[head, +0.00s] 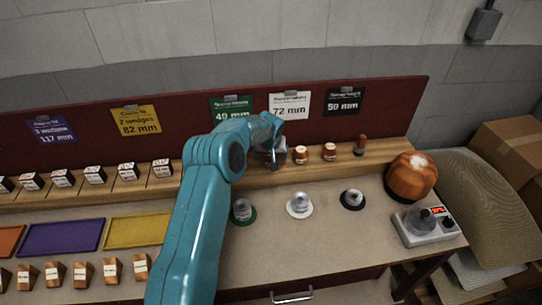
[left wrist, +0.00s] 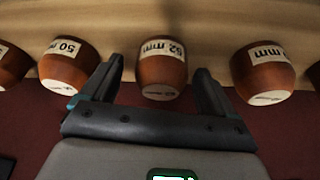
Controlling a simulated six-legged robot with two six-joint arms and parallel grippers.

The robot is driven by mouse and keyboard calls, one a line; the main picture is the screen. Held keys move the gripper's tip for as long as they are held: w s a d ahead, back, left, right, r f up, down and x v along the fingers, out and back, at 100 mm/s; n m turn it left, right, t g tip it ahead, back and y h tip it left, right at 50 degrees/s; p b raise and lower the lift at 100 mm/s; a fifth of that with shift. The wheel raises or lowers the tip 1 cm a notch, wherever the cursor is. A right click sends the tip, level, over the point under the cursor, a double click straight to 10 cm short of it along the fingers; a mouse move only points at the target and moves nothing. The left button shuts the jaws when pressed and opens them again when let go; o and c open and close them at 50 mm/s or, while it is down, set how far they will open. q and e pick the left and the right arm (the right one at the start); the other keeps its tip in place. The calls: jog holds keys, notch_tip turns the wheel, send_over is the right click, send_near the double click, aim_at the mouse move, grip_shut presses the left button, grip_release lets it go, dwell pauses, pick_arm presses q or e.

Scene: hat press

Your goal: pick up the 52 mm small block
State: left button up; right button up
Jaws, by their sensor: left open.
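The 52 mm small block (left wrist: 162,75) is a rounded reddish-brown wooden block with a white label, in the middle of the left wrist view. It stands at the shelf's edge. My left gripper (left wrist: 160,70) is open, with one finger to each side of this block in the picture. I see no contact, and how deep the block sits between the fingers is unclear. In the head view my left gripper (head: 275,152) is over the wooden shelf and covers much of what is beneath it.
In the left wrist view a block labelled 50 mm (left wrist: 67,66) stands to the left and another block (left wrist: 264,74) to the right, both close to the fingers. The head view shows small blocks (head: 329,152) along the shelf and a scale (head: 428,225) at right.

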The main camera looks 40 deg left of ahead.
pick_arm(q)
jog(key=shift+s+r, duration=0.2)
jog(key=shift+s, duration=0.1)
jog(key=c, duration=0.4)
jog(key=shift+f, duration=0.1)
jog(key=c, duration=0.8)
jog(key=shift+r, duration=0.4)
notch_tip(320, 180, up, 19)
jog(key=shift+r+b, duration=0.15)
jog(key=shift+b, duration=0.25)
